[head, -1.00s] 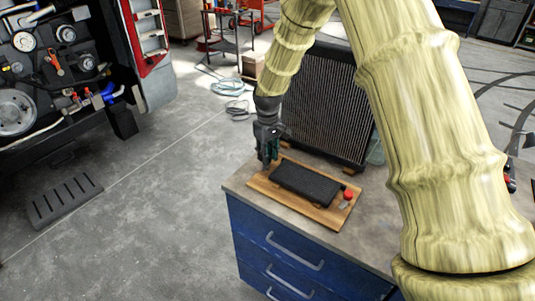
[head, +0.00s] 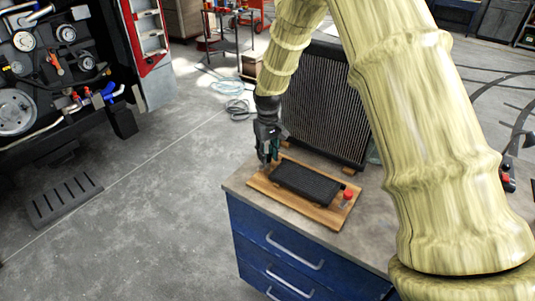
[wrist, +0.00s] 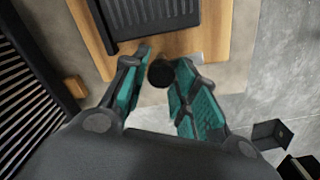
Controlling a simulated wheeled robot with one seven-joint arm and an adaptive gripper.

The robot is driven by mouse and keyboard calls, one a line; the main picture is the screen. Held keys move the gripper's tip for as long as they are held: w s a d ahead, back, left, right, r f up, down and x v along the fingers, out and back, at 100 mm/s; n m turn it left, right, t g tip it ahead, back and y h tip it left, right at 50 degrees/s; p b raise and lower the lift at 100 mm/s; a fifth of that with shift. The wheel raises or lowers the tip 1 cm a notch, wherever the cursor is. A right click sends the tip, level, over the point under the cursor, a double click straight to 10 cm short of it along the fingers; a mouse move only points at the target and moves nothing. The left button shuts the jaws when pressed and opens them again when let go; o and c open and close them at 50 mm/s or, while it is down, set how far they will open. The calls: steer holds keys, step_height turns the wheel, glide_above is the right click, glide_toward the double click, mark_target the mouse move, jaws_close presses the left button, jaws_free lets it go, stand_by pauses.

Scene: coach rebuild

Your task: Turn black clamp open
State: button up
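The black clamp (wrist: 161,74) shows in the wrist view as a small round dark knob at the edge of a wooden board. My gripper (wrist: 164,62) has its teal-padded fingers on either side of it, one left and one right. The knob nearly fills the gap; I cannot tell whether both fingers press on it. In the head view my gripper (head: 268,157) points down at the left corner of the wooden board (head: 322,215), and the knob is hidden there. A second clamp with a red knob (head: 347,194) stands at the board's right end.
A black ribbed rectangular part (head: 305,184) lies on the board. The board rests on a workbench (head: 237,186) with blue drawers. A large radiator (head: 327,108) stands behind it, close to my arm.

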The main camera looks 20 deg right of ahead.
mark_target(268, 156)
steer(key=shift+o, duration=1.3)
steer(key=shift+r, duration=0.1)
step_height(268, 156, up, 12)
